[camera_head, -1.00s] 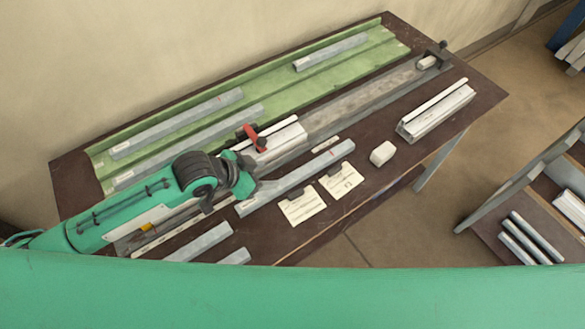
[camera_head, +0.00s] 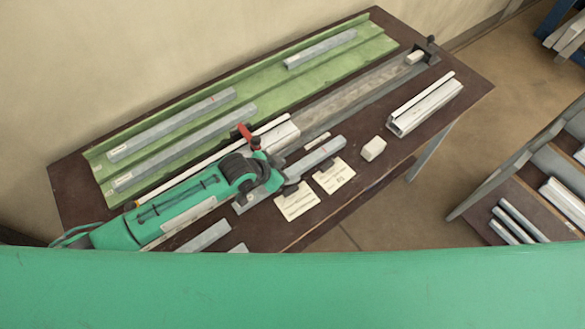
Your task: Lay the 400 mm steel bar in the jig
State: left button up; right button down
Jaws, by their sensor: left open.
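Several grey steel bars are in view; their labels are too small to read, so I cannot tell lengths. One bar (camera_head: 318,157) lies on the bench in front of the jig, its middle hidden by my left gripper (camera_head: 282,188). The gripper is open and low over this bar; I cannot tell whether the bar is between the fingers. The jig (camera_head: 345,100) is a long grey channel with a dark end stop at its far right and a red clamp handle (camera_head: 245,132). More bars (camera_head: 172,124) lie in the green tray (camera_head: 270,95). My right gripper is not in view.
Two paper cards (camera_head: 296,203) and a white block (camera_head: 373,148) lie near the bench's front edge. A white profile (camera_head: 425,105) lies at the right. Shorter bars (camera_head: 205,237) lie at the front left. A rack with more profiles (camera_head: 515,222) stands at the lower right.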

pick_arm(q)
jog(key=shift+x, duration=1)
grip_shut()
jog(key=shift+r, duration=0.1)
